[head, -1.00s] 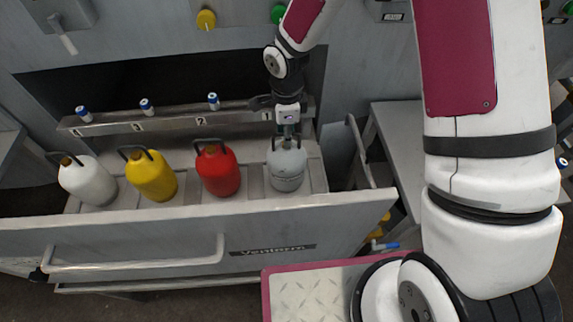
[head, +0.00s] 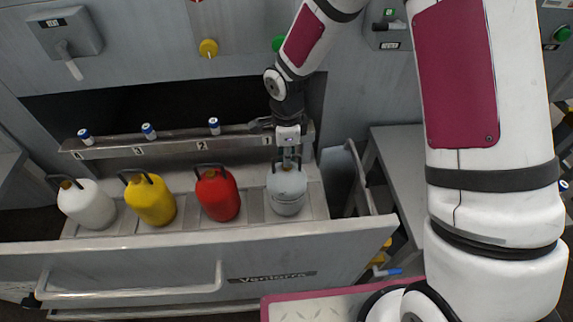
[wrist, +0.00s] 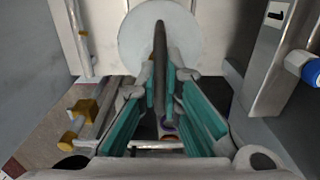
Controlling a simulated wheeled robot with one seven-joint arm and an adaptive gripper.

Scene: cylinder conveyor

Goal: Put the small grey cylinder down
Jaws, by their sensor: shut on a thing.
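The small grey cylinder (head: 287,190) is upright at the right end of the row in the open drawer (head: 150,262), at the place marked 1. My gripper (head: 288,158) is above it, shut on its top handle. In the wrist view the teal finger pads (wrist: 165,115) are on both sides of the dark handle (wrist: 159,65), and the cylinder's pale round body (wrist: 135,38) shows beyond. Whether its base touches the drawer floor cannot be told.
A red cylinder (head: 217,197), a yellow one (head: 150,202) and a white one (head: 88,206) stand to the left in the drawer. A numbered rail (head: 170,145) with blue-capped valves runs behind them. A grey side table (head: 395,150) is at the right.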

